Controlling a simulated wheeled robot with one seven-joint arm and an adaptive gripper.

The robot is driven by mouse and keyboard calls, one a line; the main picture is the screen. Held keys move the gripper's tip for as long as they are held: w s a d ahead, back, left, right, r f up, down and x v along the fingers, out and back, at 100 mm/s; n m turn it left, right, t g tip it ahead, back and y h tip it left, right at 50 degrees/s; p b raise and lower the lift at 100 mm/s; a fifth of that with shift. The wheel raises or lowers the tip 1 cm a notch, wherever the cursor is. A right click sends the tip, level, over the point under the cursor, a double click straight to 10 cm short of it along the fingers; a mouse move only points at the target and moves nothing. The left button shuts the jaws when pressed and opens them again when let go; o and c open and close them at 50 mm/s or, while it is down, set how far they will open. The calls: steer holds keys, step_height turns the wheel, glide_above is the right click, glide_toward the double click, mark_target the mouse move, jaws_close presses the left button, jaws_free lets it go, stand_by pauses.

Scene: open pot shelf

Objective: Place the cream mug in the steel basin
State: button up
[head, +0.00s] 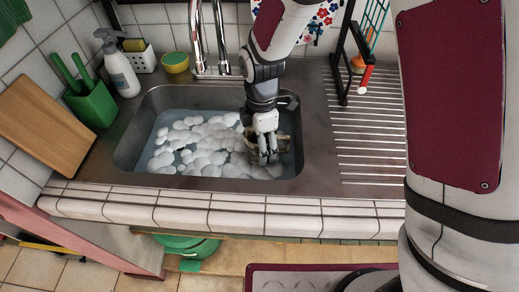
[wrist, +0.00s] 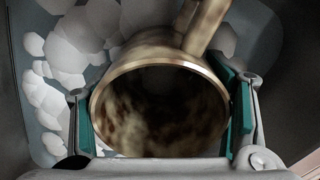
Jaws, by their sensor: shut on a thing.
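The steel basin (head: 128,150) is set in the counter and holds bluish water with white foam. My gripper (head: 268,158) is down inside the basin at its right side. In the wrist view my gripper (wrist: 162,125) is shut around the cream mug (wrist: 150,68), with one teal-padded finger on each side. The mug's round opening faces the wrist camera, and its handle points to the top of the view. Its surface looks mottled brown. In the head view the mug (head: 283,144) is mostly hidden behind the fingers. I cannot tell whether it touches the basin floor.
A ribbed drainboard (head: 370,140) with a dark rack (head: 346,60) lies right of the basin. The faucet (head: 197,40) stands behind it. A soap bottle (head: 120,70), a green holder (head: 92,103) and a wooden board (head: 42,125) stand at the left.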

steer(key=shift+f, duration=1.6)
steer(key=shift+f, duration=0.15)
steer(key=o, duration=1.9)
